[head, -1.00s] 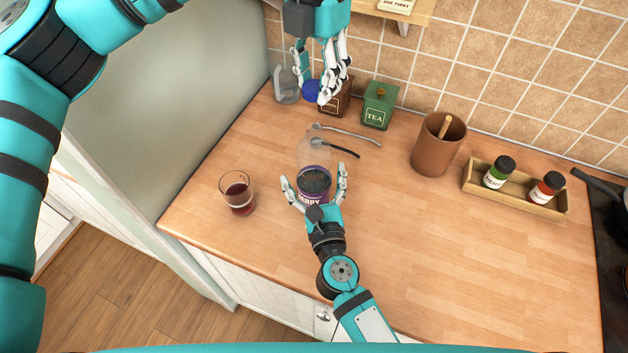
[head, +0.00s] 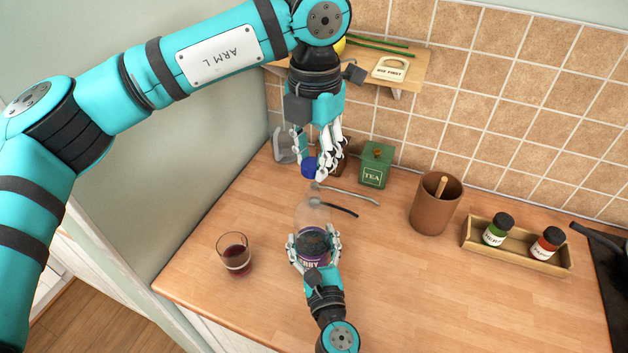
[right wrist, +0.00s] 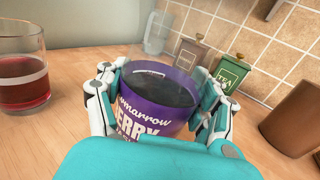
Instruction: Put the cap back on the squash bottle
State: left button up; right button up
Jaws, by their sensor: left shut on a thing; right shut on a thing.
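The squash bottle (head: 313,240) stands upright on the worktop, clear at the top with dark liquid and a purple label; the label also shows in the right wrist view (right wrist: 150,118). My right gripper (head: 314,250) is shut around its body, a finger on each side. The blue cap (head: 309,168) is held in the fingertips of my left gripper (head: 312,165), which points down above and behind the bottle. The cap is apart from the bottle. The bottle's neck is faint against the worktop in the head view and hidden in the right wrist view.
A glass of dark red drink (head: 235,256) stands left of the bottle. A green tea tin (head: 375,165), brown pot (head: 435,203) and jar tray (head: 516,250) stand further back and right. A shelf (head: 410,75) hangs above. The front right worktop is clear.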

aim_at(314, 189)
pick_arm(q)
jog(key=shift+f, duration=1.3)
jog(key=shift+f, duration=0.1)
jog(key=shift+f, duration=0.75)
jog(key=shift+f, duration=0.6)
